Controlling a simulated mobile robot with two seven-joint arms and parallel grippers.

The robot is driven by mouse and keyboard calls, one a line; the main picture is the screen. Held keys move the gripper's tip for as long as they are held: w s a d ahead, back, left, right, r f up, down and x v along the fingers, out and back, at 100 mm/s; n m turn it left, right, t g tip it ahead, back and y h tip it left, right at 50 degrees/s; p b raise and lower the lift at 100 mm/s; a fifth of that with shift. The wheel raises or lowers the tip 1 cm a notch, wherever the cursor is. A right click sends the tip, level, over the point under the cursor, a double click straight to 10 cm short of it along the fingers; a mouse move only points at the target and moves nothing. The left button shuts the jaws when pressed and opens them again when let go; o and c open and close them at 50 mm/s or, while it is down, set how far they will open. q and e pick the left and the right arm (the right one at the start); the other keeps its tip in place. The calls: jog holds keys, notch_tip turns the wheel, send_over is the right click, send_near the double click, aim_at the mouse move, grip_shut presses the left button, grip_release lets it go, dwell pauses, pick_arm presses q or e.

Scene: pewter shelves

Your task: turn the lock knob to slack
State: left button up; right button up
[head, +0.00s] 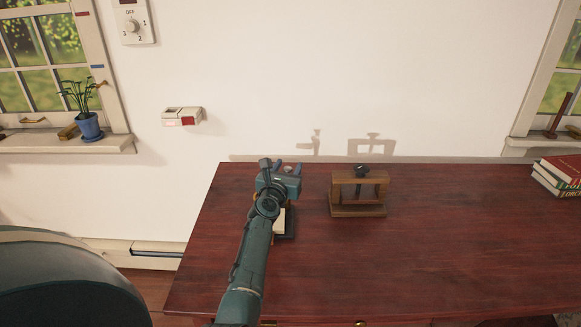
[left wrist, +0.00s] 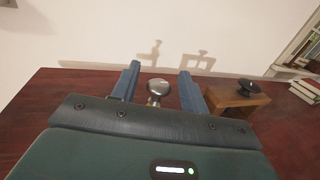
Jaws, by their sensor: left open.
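The fingers are apart, with a visible gap on each side of the knob. In the head view my left gripper (head: 282,168) is over the left part of the desk and hides most of the device under it. Only a cream and dark base (head: 289,224) shows beside my arm. I cannot read any mark for slack. My right gripper is in neither view.
A wooden frame (head: 359,211) with a black knob on top (head: 362,170) stands just right of my gripper on the red-brown desk (head: 450,260). Books (head: 560,175) lie at the far right. The desk between is clear. A wall dial (head: 133,26) hangs upper left.

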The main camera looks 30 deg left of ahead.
pick_arm(q)
jog(key=shift+c, duration=0.4)
jog(key=c, duration=0.8)
jog(key=shift+r, duration=0.1)
jog(key=shift+c, duration=0.2)
